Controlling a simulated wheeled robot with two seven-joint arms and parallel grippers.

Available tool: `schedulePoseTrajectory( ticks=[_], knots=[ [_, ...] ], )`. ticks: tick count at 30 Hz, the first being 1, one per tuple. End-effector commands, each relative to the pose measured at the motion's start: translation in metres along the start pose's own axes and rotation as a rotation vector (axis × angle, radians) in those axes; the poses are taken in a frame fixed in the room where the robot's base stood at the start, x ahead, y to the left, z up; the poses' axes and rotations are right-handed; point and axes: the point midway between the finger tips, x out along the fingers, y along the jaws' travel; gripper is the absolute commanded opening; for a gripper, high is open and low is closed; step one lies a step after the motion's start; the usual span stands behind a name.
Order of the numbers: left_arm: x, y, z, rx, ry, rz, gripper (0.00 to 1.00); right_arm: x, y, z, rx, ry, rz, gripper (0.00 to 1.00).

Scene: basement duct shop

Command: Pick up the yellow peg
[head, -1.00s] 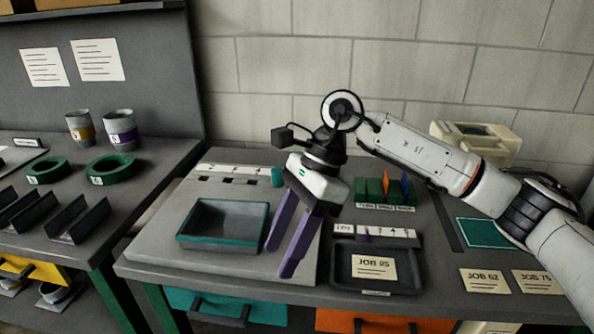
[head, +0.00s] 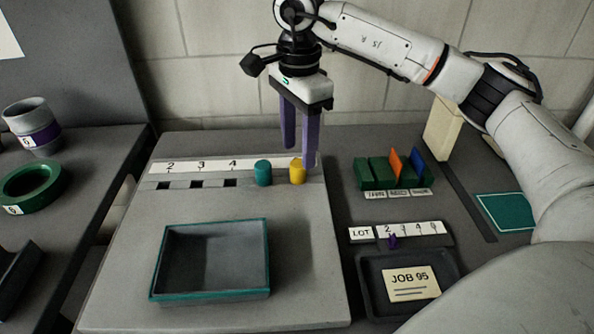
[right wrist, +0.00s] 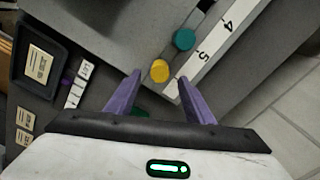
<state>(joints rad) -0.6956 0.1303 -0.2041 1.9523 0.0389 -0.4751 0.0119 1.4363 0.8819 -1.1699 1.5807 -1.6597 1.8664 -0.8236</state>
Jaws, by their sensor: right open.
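The yellow peg (head: 297,171) stands upright in the board (head: 200,212), at the right end of its numbered row. In the right wrist view the yellow peg (right wrist: 160,70) lies just beyond the fingertips, about midway between them. A teal peg (head: 263,172) stands to its left; it also shows in the right wrist view (right wrist: 184,39). My right gripper (head: 299,158) is open and empty, its purple fingers pointing down above and just behind the yellow peg. My left gripper is not in view.
A teal-rimmed tray (head: 212,294) sits on the board in front of the pegs. To the right are a green card holder (head: 378,174), a numbered LOT strip (head: 412,231) and a dark JOB 95 tray (head: 372,273). A block wall stands behind.

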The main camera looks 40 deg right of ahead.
Motion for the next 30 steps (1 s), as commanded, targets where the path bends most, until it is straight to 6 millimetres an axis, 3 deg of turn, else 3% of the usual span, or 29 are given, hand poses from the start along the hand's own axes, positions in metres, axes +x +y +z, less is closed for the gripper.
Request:
schedulePoseTrajectory(
  ticks=[9, 19, 27, 30],
  knots=[
    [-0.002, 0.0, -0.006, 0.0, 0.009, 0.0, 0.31, 0.044, 0.003, 0.001, 0.001, 0.001, 0.003, 0.48],
    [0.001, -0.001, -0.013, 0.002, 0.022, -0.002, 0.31, 0.051, 0.002, 0.002, 0.0, -0.001, 0.0, 0.48],
    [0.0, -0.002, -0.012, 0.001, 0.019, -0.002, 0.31, 0.051, 0.002, 0.002, 0.0, -0.001, 0.0, 0.04],
    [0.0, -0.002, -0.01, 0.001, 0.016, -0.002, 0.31, 0.051, 0.002, 0.002, 0.0, -0.001, 0.0, 0.03]
  ],
)
